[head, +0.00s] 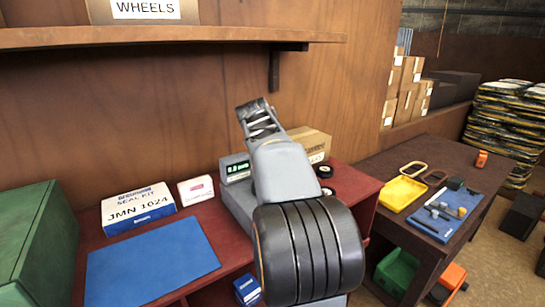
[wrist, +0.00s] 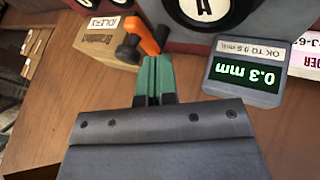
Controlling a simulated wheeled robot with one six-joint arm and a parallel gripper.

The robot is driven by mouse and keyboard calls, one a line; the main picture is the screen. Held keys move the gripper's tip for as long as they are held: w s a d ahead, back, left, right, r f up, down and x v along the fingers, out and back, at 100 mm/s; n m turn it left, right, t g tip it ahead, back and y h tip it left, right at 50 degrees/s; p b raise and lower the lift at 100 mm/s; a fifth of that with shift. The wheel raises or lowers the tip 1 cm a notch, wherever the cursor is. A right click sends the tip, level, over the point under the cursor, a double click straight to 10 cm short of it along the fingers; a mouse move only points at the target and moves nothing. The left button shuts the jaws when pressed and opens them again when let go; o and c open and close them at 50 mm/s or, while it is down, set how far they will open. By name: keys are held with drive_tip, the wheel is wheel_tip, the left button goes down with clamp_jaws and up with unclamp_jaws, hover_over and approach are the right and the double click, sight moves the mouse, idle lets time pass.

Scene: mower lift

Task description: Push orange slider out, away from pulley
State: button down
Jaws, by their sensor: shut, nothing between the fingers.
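The orange slider (wrist: 142,38) shows in the wrist view at the top, left of centre, as a short slanted orange bar beside a black knob-like part (wrist: 129,48). My gripper (wrist: 153,62) is shut, its green fingers together and empty. Its tips are just below the orange slider's lower end in the picture; I cannot tell whether they touch it. A round white face with a black centre (wrist: 206,8) is cut off at the top edge; I cannot tell whether it is the pulley. In the head view my arm hides the slider and my fingers.
A 0.3 mm display (wrist: 245,72) stands right of my fingers, and also shows in the head view (head: 237,170). An IDLERS carton (wrist: 106,38) is to the left. A blue mat (head: 150,262) and a seal kit box (head: 138,208) lie on the red bench.

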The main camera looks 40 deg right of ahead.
drive_tip(key=v, duration=1)
drive_tip(key=shift+s+a+b, duration=0.15)
drive_tip(key=shift+s+b, duration=0.15)
drive_tip(key=shift+s, duration=0.1)
drive_tip(key=shift+a, duration=0.1)
